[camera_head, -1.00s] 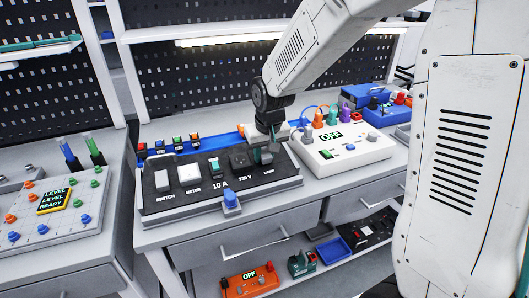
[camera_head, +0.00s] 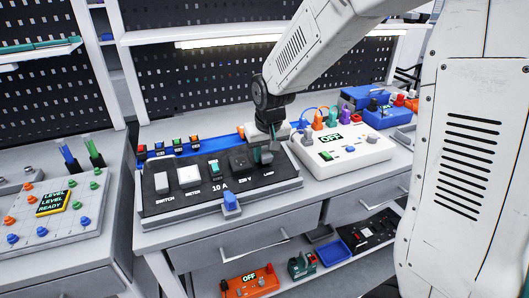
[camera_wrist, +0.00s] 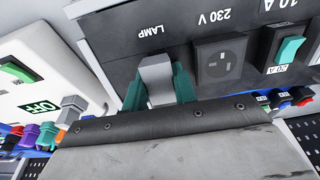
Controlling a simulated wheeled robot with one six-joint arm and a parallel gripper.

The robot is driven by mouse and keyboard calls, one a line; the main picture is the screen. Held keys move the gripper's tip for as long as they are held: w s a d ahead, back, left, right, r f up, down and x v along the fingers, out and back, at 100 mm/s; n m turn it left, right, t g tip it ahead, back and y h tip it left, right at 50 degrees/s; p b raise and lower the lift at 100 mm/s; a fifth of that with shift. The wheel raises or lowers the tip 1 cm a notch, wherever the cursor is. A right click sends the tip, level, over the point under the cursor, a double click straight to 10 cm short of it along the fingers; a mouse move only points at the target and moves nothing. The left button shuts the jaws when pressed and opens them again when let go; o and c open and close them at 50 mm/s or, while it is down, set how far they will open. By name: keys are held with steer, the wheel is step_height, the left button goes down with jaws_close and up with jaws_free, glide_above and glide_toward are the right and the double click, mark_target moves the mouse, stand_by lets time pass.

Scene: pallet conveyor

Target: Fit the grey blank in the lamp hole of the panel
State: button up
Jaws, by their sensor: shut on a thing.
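The panel (camera_head: 205,205) is a dark sloped board with a switch, a meter, a green breaker marked 10 A, a 230 V socket and a LAMP label at its right end. My gripper (camera_head: 263,157) is low over that right end. In the wrist view my gripper (camera_wrist: 157,88) has its teal fingers shut on the grey blank (camera_wrist: 157,72), directly by the LAMP label. The blank and fingers cover the lamp hole, so I cannot tell how deep the blank sits or whether it touches the panel.
A white box (camera_head: 340,152) with an OFF display stands close at the right of the panel. A blue knob (camera_head: 231,202) is at the panel's front edge. Several coloured blocks stand along a blue strip behind it. A tester bench (camera_head: 55,225) is at left.

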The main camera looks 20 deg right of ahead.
mark_target(267, 155)
steer(key=shift+w+f, duration=0.1)
steer(key=shift+f, duration=0.35)
steer(key=o, duration=1)
steer(key=shift+o, duration=0.2)
steer(key=v, duration=0.7)
steer(key=shift+r, duration=0.35)
steer(key=s+d+r, duration=0.1)
steer(key=s+r, duration=0.1)
steer(key=s, duration=1.2)
steer(key=s+d+r+g, duration=0.1)
steer(key=s+d+r, duration=0.1)
steer(key=s, duration=1.2)
steer(key=shift+s+r, duration=0.35)
steer(key=shift+r, duration=0.4)
